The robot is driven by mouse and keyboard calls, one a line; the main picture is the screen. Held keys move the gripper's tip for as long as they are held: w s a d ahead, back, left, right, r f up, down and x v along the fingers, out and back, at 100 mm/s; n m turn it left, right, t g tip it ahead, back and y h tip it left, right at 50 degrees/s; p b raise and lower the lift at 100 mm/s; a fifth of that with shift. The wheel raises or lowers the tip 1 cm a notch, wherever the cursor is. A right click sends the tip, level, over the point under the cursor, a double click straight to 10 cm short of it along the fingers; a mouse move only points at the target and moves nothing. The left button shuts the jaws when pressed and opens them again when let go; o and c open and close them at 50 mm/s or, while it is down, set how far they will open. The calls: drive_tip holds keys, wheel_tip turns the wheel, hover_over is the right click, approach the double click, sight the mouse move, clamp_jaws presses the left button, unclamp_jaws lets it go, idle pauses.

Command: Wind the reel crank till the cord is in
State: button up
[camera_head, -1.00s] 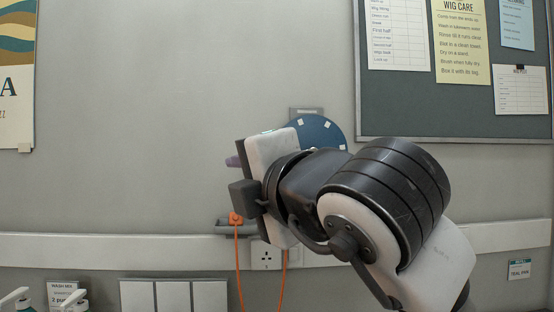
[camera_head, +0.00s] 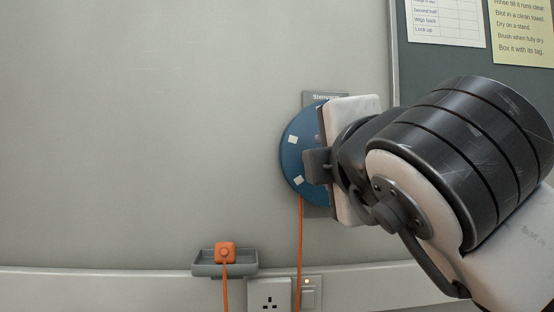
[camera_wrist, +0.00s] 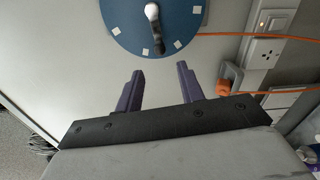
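The cord reel is a blue disc (camera_head: 298,150) with white square marks, mounted on the wall. My gripper hides its right part in the head view. In the wrist view the disc (camera_wrist: 185,22) is cut by the top edge. Its crank (camera_wrist: 152,12), with a pale knob and a dark end, points down toward the rim. My gripper (camera_wrist: 159,70) is open and empty, its two purple fingers short of the disc's lower rim in the picture. The orange cord (camera_head: 299,240) hangs from the reel. Its orange end block (camera_head: 225,252) sits at a grey tray (camera_head: 203,266).
A white rail (camera_head: 100,285) runs along the wall below. A socket (camera_head: 268,296) and a switch (camera_head: 308,292) sit under the reel. A notice board (camera_head: 480,70) is at upper right. The wall left of the reel is bare.

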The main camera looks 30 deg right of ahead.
drive_tip(key=p+x, duration=0.3)
drive_tip(key=x, duration=0.6)
drive_tip(key=shift+f, duration=0.1)
drive_tip(key=shift+w, duration=0.2)
idle(0.3)
drive_tip(key=c, duration=0.8)
